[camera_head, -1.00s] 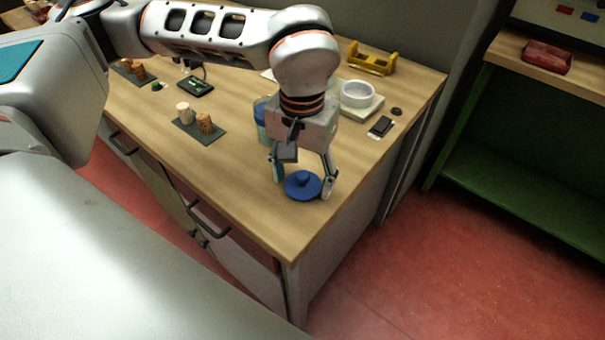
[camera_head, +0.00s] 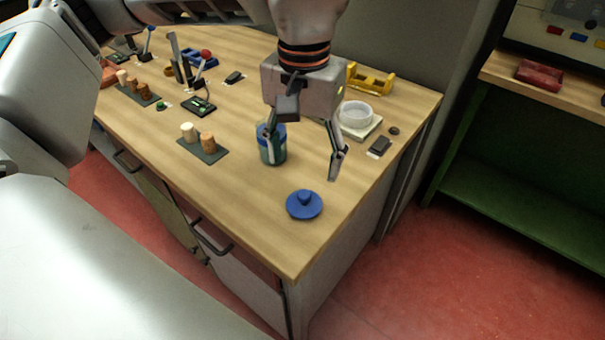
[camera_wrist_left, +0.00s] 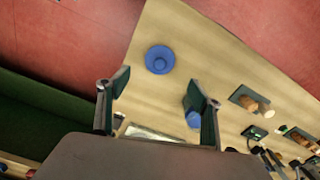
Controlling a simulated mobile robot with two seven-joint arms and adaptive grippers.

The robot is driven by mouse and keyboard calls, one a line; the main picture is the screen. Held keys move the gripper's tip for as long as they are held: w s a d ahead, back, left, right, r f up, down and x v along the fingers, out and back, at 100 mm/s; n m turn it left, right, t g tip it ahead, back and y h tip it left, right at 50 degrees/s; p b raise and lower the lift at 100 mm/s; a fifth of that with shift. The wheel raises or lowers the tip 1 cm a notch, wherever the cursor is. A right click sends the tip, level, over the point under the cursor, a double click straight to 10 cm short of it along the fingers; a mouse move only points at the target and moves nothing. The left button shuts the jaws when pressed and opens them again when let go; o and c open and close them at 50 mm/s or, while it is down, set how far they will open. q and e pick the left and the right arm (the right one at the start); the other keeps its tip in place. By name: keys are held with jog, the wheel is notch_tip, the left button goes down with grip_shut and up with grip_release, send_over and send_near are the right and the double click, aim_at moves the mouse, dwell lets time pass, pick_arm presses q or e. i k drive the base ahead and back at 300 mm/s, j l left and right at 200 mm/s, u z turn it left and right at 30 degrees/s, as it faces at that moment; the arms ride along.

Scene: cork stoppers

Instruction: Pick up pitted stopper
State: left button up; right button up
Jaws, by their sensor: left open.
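Two stoppers stand upright on a small dark mat (camera_head: 216,155) near the table's front edge in the head view: a pale one (camera_head: 188,132) and a brown, speckled one (camera_head: 207,142). Farther left, several pale and brown corks (camera_head: 143,91) stand on another dark mat. I cannot tell for certain which is pitted; the near brown one looks roughest. My left gripper (camera_head: 302,152) is open and empty above the table, right of the near stoppers. In the left wrist view, its fingers (camera_wrist_left: 155,90) are wide apart, and the brown stopper (camera_wrist_left: 246,102) lies beyond them to the right. My right gripper is out of view.
A blue lid (camera_head: 304,206) lies on the table near the front corner. A blue-green jar (camera_head: 272,152) stands behind the left finger. A white dish (camera_head: 356,114) and a yellow holder (camera_head: 370,78) stand at the back right. The table between lid and near mat is clear.

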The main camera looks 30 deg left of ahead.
aim_at(208, 142)
jog(key=k, duration=1)
